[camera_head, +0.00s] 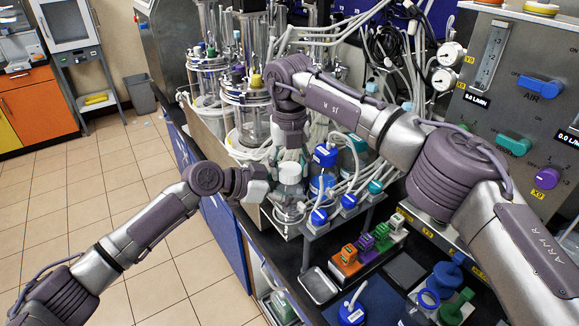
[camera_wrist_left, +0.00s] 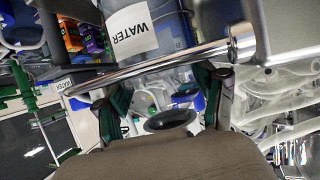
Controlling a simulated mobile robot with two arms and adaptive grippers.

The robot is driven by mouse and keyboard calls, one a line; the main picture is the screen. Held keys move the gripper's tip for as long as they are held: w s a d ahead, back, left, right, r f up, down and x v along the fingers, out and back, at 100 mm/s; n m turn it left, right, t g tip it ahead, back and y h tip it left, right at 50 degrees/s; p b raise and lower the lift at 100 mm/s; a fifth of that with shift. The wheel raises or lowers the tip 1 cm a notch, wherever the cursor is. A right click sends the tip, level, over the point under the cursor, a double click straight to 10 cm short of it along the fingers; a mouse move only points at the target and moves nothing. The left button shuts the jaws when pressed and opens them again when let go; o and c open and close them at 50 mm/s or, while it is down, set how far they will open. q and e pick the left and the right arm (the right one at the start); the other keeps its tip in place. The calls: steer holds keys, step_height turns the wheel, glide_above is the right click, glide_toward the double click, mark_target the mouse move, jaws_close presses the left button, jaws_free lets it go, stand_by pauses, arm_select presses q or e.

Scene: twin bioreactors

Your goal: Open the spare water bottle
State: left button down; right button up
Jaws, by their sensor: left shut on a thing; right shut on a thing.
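The spare water bottle (camera_head: 289,193), clear with a whitish cap (camera_head: 290,172), stands at the bench's left edge in the head view. My right gripper (camera_head: 290,158) comes down from above and is shut on the cap. The exact finger contacts are partly hidden in both views.
Blue-capped bottles (camera_head: 324,158) with white tubes stand close to the right. Glass bioreactor vessels (camera_head: 246,105) stand behind. A metal rail (camera_wrist_left: 165,68) crosses the left wrist view. Coloured blocks (camera_head: 364,243) sit on the bench in front. The tiled floor (camera_head: 150,180) at left is clear.

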mark_target(290, 168)
arm_select(q)
steer(key=shift+f, duration=0.1)
arm_select(e)
steer(key=n, duration=0.9)
steer(key=shift+n, duration=0.4)
steer(key=shift+r, duration=0.2)
steer(key=shift+r, duration=0.95)
steer(key=shift+r, duration=2)
arm_select(q)
steer(key=shift+c, duration=0.3)
jaws_free()
steer(key=shift+o, duration=0.2)
arm_select(e)
steer(key=shift+d, duration=0.1)
